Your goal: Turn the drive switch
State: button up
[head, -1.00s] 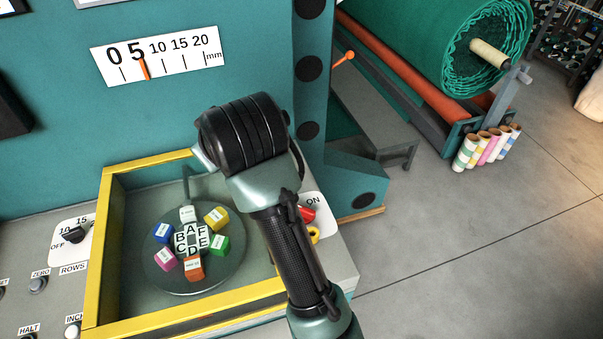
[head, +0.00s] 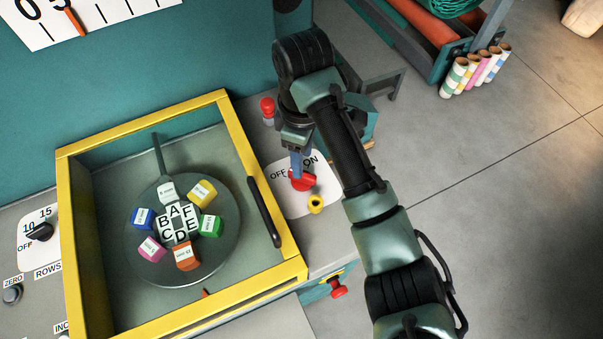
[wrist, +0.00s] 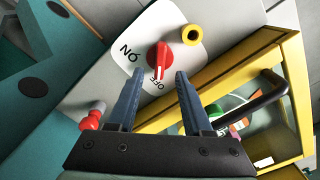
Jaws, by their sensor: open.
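The drive switch (head: 303,182) is a red knob on a white plate (head: 320,200) marked OFF and ON, on the machine's panel right of the yellow frame. My gripper (head: 297,172) points down just above it, its blue fingers partly covering the knob. In the wrist view the red knob (wrist: 160,56) lies just past the tips of my open, empty gripper (wrist: 159,73), between their lines. The knob's near end points toward OFF. I cannot tell whether the fingers touch it.
A yellow ring-like part (head: 316,204) sits close beside the knob. A red-topped knob (head: 267,108) stands behind. The yellow-framed guard (head: 285,275) with its black handle (head: 264,212) is close at the left. Open floor lies to the right.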

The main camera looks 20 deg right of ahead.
notch_tip(320, 180, down, 4)
jog(key=shift+s+f+b, duration=0.1)
jog(key=shift+b, duration=0.8)
jog(key=shift+f, duration=0.6)
jog(key=shift+c, duration=0.2)
grip_shut()
